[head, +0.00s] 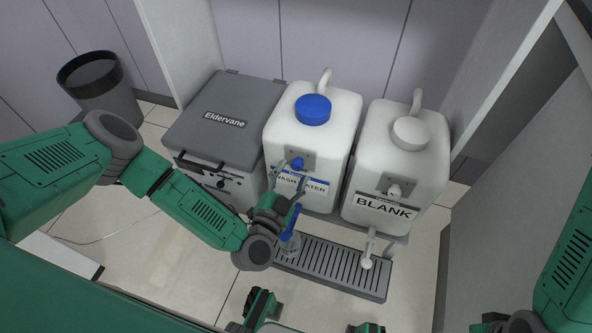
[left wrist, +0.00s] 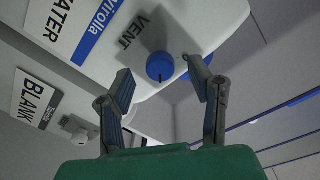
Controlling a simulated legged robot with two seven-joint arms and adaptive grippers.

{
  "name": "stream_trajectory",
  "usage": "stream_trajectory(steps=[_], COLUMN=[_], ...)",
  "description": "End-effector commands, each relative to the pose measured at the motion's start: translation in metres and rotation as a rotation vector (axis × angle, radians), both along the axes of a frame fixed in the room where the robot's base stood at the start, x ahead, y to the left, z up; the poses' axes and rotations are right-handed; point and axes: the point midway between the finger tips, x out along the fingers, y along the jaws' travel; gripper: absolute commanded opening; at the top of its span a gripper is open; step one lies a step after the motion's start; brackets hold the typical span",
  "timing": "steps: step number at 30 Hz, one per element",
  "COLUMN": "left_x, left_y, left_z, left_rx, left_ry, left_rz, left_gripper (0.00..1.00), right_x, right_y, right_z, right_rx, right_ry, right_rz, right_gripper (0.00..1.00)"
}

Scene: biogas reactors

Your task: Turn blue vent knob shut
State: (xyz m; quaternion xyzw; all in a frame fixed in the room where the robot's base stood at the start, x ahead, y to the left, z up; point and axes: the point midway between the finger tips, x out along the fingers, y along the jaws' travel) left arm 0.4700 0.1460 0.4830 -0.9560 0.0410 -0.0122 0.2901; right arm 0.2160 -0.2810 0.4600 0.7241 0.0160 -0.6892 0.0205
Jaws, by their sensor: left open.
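The blue vent knob (left wrist: 160,67) is on the front of the white wash water container (head: 340,110), beside the printed word VENT. In the left wrist view it sits between the two finger pads, with a gap visible on each side. My left gripper (left wrist: 160,88) is open in front of the knob and holds nothing. In the head view the left gripper (head: 291,182) reaches up to the container's front, and its fingers partly cover the label and the blue knob (head: 297,163).
A white BLANK container (head: 400,155) stands right of the wash water one, with its own pale knob (head: 395,190) and spout. A grey Eldervane box (head: 228,120) stands at left. A slotted drip tray (head: 330,268) lies below the spouts. A dark bin (head: 98,88) stands far left.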

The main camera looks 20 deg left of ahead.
Motion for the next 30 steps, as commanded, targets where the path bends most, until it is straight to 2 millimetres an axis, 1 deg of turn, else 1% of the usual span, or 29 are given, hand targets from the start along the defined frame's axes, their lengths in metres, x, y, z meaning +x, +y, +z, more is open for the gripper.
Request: stream_trajectory(steps=[1,3,6,10,16,17,18,20,21,26,30], left_x=[0.008,0.015,0.022,0.026,0.026,0.026,0.026,0.026,0.025,0.025,0.025], left_y=[-0.001,-0.001,-0.002,-0.003,-0.003,-0.003,-0.003,-0.003,-0.003,-0.003,-0.004], left_z=[-0.002,-0.001,0.000,0.000,0.001,0.001,0.001,0.001,0.001,0.001,0.002], left_rx=[0.000,0.000,-0.001,-0.001,-0.001,-0.001,-0.001,-0.001,-0.001,-0.003,-0.021], left_ry=[-0.001,-0.001,-0.001,-0.001,0.000,0.000,0.000,0.001,0.001,0.001,0.000], left_rz=[0.002,0.001,-0.001,-0.001,-0.001,-0.001,-0.001,-0.001,-0.001,-0.002,-0.003], left_gripper=[0.48,0.48,0.48,0.48,0.48,0.41,0.27,0.05,0.00,0.00,0.00], right_x=[0.000,0.000,0.000,0.000,0.000,0.000,0.000,0.000,0.000,0.000,0.000], right_y=[0.000,0.000,0.000,0.000,0.000,0.000,0.000,0.000,0.000,0.000,0.000], right_z=[-0.005,-0.007,-0.009,-0.010,-0.009,-0.009,-0.009,-0.009,-0.009,-0.008,-0.004], right_rx=[0.000,0.000,0.000,0.000,0.000,0.000,0.000,0.000,0.000,0.000,0.000], right_ry=[0.000,0.000,0.000,0.000,-0.001,-0.001,-0.001,-0.001,-0.001,-0.001,-0.001], right_rz=[0.000,0.000,0.000,0.000,0.000,0.000,0.000,0.000,0.000,0.000,0.000], right_gripper=[0.00,0.00,0.00,0.00,0.00,0.00,0.00,0.00,0.00,0.00,0.00])
